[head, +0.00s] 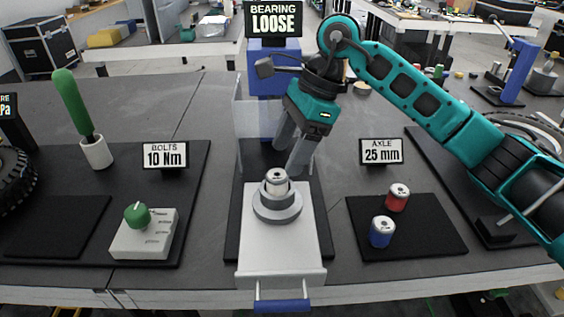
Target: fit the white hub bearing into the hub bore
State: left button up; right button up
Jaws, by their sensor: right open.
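The white hub bearing (276,182) is a small white cylinder with a dark hole in its top. It stands upright in the middle of the grey hub (277,212), its upper part above the ring. From this view I cannot tell how deep it sits in the bore, which it hides. The hub rests on a light grey sliding tray (270,255). My right gripper (291,160) is open, its fingers pointing down just above and behind the bearing, and it holds nothing. My left gripper is not in view.
A sign behind (273,20) reads "BEARING LOOSE". A clear guard (251,120) stands behind the tray at left. A red cylinder (398,199) and a blue cylinder (382,233) stand on a dark mat at right. A green-knobbed box (144,232) is at left.

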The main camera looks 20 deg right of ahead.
jog(key=v, duration=0.7)
jog(key=shift+r+p, duration=0.25)
jog(key=shift+p, duration=0.05)
jog(key=shift+s, duration=0.15)
